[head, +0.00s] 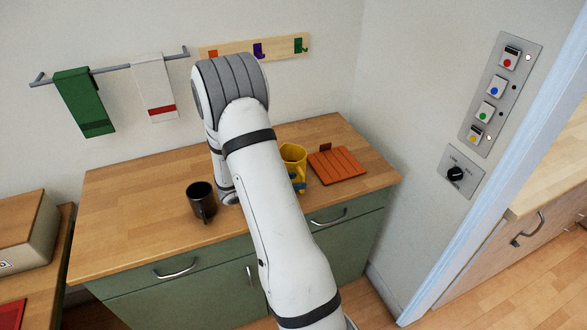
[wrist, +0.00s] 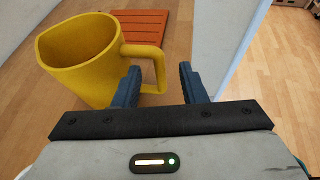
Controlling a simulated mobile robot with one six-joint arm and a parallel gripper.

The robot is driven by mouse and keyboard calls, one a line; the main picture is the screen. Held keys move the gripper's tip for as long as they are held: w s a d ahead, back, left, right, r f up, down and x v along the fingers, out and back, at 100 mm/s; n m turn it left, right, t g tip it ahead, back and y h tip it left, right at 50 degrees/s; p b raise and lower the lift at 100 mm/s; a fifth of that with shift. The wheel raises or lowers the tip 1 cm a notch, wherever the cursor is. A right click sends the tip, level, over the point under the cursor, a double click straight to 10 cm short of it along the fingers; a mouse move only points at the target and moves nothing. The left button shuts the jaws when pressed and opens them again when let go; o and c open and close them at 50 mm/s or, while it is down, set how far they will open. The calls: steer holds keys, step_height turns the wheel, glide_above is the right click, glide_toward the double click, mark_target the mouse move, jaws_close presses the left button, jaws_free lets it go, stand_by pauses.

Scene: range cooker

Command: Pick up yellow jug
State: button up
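The yellow jug (head: 291,153) stands on the wooden counter (head: 140,200), partly hidden behind my arm in the head view. In the wrist view the yellow jug (wrist: 85,62) fills the left side, its handle (wrist: 158,62) facing right. My gripper (wrist: 160,84) is open, with its two dark blue fingers apart. The lower part of the handle shows in the gap between the fingers, close to the left finger. I cannot tell whether they touch. In the head view my gripper (head: 299,181) shows only as a small blue patch in front of the jug.
A black mug (head: 201,201) stands left of my arm. An orange slatted board (head: 338,166) lies right of the jug, near the wall. Towels (head: 84,102) hang on a rail, beside a hook rack (head: 285,46). The counter's left part is clear.

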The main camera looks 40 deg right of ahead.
steer(key=p+x, duration=0.2)
steer(key=x, duration=0.4)
steer(key=shift+a, duration=0.1)
steer(key=shift+c, duration=0.4)
jaws_close()
